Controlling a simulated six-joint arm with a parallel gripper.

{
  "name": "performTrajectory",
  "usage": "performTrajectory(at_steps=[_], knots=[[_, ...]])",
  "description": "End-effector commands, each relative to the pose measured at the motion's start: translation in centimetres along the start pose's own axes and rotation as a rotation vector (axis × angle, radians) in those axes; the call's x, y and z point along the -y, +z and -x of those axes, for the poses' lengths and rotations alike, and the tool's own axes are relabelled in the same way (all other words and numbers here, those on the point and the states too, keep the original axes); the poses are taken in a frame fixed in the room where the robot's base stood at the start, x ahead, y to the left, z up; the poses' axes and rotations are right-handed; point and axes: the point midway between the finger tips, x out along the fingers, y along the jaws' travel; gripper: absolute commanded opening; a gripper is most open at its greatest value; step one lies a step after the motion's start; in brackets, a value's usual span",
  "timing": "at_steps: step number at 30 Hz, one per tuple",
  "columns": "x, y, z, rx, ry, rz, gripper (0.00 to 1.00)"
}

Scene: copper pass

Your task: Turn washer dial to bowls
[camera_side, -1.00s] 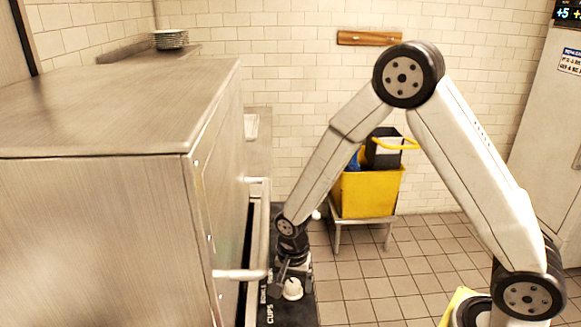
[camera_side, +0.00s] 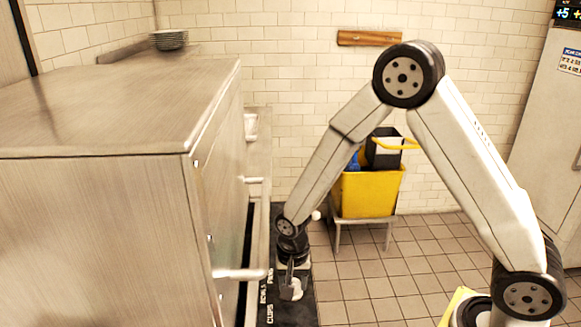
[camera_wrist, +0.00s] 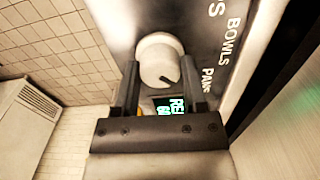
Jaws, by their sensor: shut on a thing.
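The washer dial is a round white knob (camera_wrist: 158,52) on a dark panel (camera_wrist: 206,32). A dark mark shows on its lower right edge in the wrist view. The words BOWLS (camera_wrist: 233,36) and PANS (camera_wrist: 207,78) are printed to its right, with a cut-off S above. The mark points mostly downward, not at BOWLS. My gripper (camera_wrist: 159,66) is shut on the dial, one finger at each side. In the side view my gripper (camera_side: 291,272) points down over the dial (camera_side: 291,291), and a finger covers part of it.
A steel washer (camera_side: 110,95) with a bar handle (camera_side: 240,274) stands left, close to my gripper. A lit green display (camera_wrist: 175,107) is partly hidden by my gripper. A yellow mop bucket (camera_side: 368,193) is behind.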

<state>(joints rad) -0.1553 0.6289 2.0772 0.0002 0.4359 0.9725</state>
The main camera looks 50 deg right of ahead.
Motion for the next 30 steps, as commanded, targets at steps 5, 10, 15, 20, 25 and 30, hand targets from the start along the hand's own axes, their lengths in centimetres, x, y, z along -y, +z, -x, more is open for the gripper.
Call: performTrajectory(at_steps=[5, 10, 15, 20, 25, 30], knots=[[0.03, -0.06, 0.02, -0.001, -0.001, 0.156, 0.0], [0.03, -0.06, 0.02, -0.002, -0.001, 0.316, 0.0], [0.03, -0.07, 0.03, -0.002, -0.001, 0.475, 0.0], [0.03, -0.07, 0.02, -0.002, -0.001, 0.61, 0.0], [0.04, -0.08, 0.03, -0.002, -0.001, 0.719, 0.0], [0.04, -0.08, 0.03, -0.002, -0.001, 0.786, 0.0]])
